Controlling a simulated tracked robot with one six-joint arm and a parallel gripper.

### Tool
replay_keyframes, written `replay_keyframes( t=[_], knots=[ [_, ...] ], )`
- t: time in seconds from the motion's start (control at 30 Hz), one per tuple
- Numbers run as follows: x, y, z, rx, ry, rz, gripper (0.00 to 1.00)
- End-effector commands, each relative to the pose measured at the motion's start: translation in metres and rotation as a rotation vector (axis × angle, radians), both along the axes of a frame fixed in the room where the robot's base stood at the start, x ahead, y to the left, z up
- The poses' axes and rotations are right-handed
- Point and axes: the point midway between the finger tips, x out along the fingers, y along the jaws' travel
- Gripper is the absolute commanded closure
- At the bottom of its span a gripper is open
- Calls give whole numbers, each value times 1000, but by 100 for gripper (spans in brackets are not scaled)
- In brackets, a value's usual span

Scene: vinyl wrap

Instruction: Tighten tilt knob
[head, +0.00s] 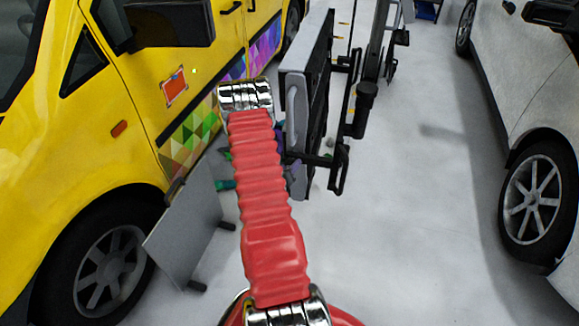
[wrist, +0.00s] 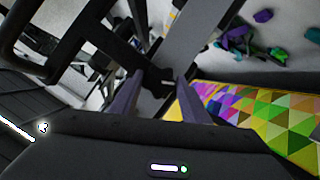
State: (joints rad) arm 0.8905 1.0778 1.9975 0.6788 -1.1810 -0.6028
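In the wrist view my gripper (wrist: 157,102) has its two grey-purple fingers apart. A small dark knob-like piece (wrist: 157,80) on a dark bar shows between and just beyond the fingertips; it may be the tilt knob, and I cannot tell whether either finger touches it. In the head view a pale panel with a black frame (head: 318,85) stands upright on a dark stand in the middle. My red arm reaches toward its left side, and my gripper is not clearly visible there. A black cylinder (head: 364,110) sits on the stand's right side.
A yellow van (head: 140,90) with a multicoloured triangle wrap (head: 195,130) stands close on the left. A grey board (head: 188,235) leans near its front wheel. A white car (head: 520,90) is at right. Purple and green pieces (wrist: 240,40) lie on the floor. The floor (head: 420,220) between is clear.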

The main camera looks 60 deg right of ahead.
Motion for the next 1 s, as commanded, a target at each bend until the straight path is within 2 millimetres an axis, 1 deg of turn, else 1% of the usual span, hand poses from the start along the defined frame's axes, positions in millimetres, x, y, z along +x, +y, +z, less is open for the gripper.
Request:
replay_keyframes(
  t=[0.03,0.3,0.33,0.67,0.87,1.0],
  knots=[
    [0,0,0,0,0,0,62],
    [1,0,0,1,0,2,81],
    [1,0,0,1,0,2,82],
    [1,1,0,9,-33,4,82],
    [0,0,0,27,-114,3,82],
    [-1,1,0,49,-205,4,82]
  ],
)
